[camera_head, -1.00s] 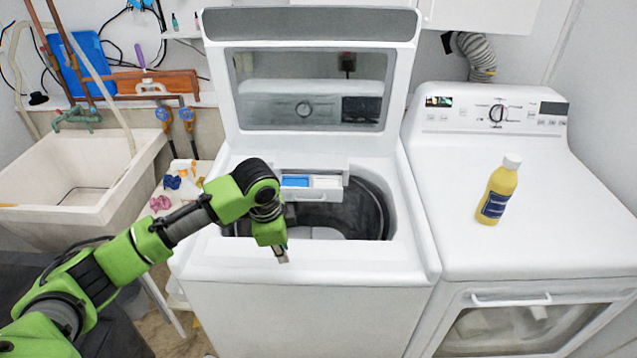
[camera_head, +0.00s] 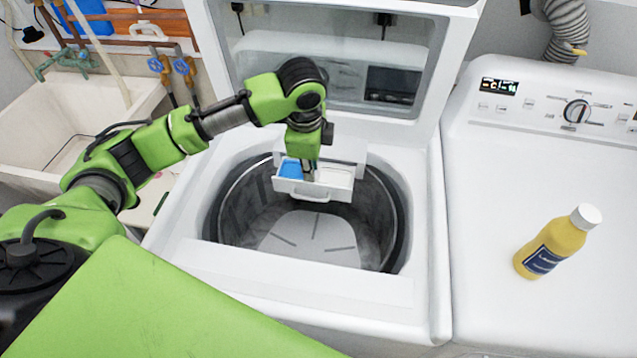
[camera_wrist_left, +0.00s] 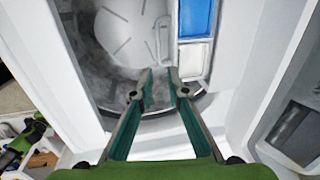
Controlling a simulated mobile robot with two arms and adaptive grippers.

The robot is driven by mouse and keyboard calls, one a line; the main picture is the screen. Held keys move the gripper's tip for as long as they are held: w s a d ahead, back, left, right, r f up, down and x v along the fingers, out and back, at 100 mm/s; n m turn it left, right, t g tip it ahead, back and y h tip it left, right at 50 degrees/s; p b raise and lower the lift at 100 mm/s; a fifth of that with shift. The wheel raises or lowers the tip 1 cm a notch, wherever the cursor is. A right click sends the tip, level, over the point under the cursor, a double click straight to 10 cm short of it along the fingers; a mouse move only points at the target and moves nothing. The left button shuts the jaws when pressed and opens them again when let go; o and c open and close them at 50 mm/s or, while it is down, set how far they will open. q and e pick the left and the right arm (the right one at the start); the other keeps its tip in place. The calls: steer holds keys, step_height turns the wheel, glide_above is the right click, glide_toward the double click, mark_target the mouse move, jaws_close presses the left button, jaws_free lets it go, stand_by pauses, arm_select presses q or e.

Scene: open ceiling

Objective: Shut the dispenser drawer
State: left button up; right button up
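The dispenser drawer (camera_head: 288,187) sticks out over the open washer tub, with a blue compartment on its left, a white one on its right and a handle (camera_head: 312,197) on its front. In the left wrist view the drawer's blue compartment (camera_wrist_left: 196,18) and handle (camera_wrist_left: 163,42) show at the top. My left gripper (camera_head: 309,172) is over the drawer, behind its front panel as seen from the head. In the wrist view its fingers (camera_wrist_left: 160,74) are apart with nothing between them, tips near the handle's lower end. I cannot tell whether they touch the drawer. My right gripper is not in view.
The washer's lid (camera_head: 335,45) stands raised behind the drawer, and the tub (camera_head: 235,205) is open below. A yellow bottle (camera_head: 555,247) stands on the dryer (camera_head: 500,200) at the right. A sink (camera_head: 60,150) is at the far left.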

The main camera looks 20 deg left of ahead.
arm_select(q)
steer(key=p, duration=0.1)
glide_toward(313, 198)
steer(key=f, duration=0.2)
steer(key=f+p, duration=0.1)
steer(key=f, duration=0.1)
steer(key=w+f, duration=0.1)
steer(key=f, duration=0.1)
steer(key=shift+a+f, duration=0.2)
steer(key=shift+f, duration=0.1)
steer(key=shift+w+f, duration=0.15)
steer(key=shift+f, duration=0.4)
jaws_close()
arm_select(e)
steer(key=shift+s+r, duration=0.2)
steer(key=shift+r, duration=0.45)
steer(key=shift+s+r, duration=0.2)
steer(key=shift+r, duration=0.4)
